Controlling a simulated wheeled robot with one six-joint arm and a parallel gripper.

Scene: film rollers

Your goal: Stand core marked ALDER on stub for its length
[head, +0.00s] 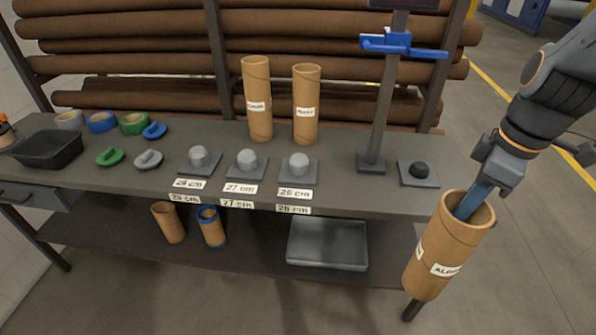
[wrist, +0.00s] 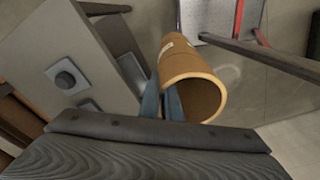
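The cardboard core (head: 449,240) with a label starting "AL" hangs tilted off the bench's right front corner. My gripper (head: 475,200) is shut on its upper rim wall, a blue finger reaching into the mouth. In the wrist view the core (wrist: 180,62) shows its open end towards me, with the blue fingers (wrist: 162,102) at its wall. Three grey stubs on square plates stand on the bench: the left stub (head: 198,156) appears marked 28 cm, the middle stub (head: 247,160) 27 cm, the right stub (head: 299,163) 26 cm. All three are bare.
Two labelled cores, left (head: 258,98) and right (head: 305,104), stand behind the stubs. A post with a blue slide (head: 398,44) rises right of them. A plate with a black knob (head: 419,170) lies nearest the core. Tape rolls and a black bin (head: 48,150) are left.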

